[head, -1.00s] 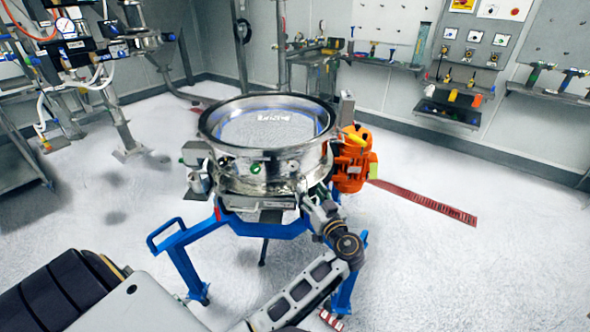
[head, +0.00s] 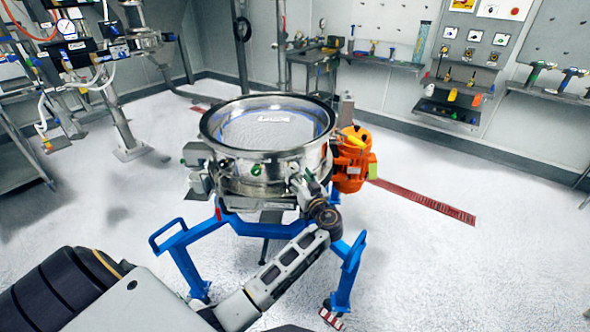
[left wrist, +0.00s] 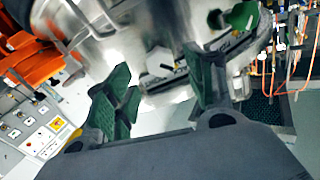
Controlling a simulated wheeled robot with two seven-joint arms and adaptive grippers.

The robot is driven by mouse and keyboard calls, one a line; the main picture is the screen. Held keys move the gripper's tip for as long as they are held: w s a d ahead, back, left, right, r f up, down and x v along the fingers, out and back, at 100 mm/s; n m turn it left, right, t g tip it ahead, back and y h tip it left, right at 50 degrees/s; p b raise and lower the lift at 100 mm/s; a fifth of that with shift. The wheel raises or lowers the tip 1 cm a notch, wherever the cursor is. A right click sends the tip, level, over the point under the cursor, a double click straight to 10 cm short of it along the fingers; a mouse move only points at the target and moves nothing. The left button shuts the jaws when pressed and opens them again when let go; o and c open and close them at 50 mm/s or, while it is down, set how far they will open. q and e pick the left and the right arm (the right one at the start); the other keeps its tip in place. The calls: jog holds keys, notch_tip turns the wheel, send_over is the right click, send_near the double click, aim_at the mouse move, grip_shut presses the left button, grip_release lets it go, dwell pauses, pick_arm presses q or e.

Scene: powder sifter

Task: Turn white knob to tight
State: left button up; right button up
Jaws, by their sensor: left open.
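The steel powder sifter (head: 225,165) stands on a blue frame (head: 255,223) in the middle of the head view. My left gripper (head: 300,180) is up against the front right of its rim band, small and partly blended with the metal. In the left wrist view my left gripper (left wrist: 163,88) is open, its two dark green fingers spread apart. A whitish, faceted knob (left wrist: 158,60) shows between and beyond the fingertips, with nothing gripped. A green knob (left wrist: 240,16) sits beyond the right finger. In the head view a green knob (head: 256,168) is on the sifter's front. My right gripper is not in view.
An orange motor (head: 352,160) sits close on the sifter's right side, near my left gripper; orange parts (left wrist: 38,62) also show in the left wrist view. Pipework and gauges stand at the left. Tool shelves (head: 385,65) line the back wall. The floor around the frame is clear.

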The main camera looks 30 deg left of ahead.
aim_at(294, 169)
pick_arm(q)
jog(key=x, duration=0.3)
jog(key=shift+w+a+p, duration=0.3)
jog(key=shift+a+p, duration=0.05)
jog(key=shift+a, duration=0.15)
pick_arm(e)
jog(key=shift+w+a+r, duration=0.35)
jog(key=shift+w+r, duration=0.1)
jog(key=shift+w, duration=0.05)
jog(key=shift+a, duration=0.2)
pick_arm(q)
jog(key=c, duration=1)
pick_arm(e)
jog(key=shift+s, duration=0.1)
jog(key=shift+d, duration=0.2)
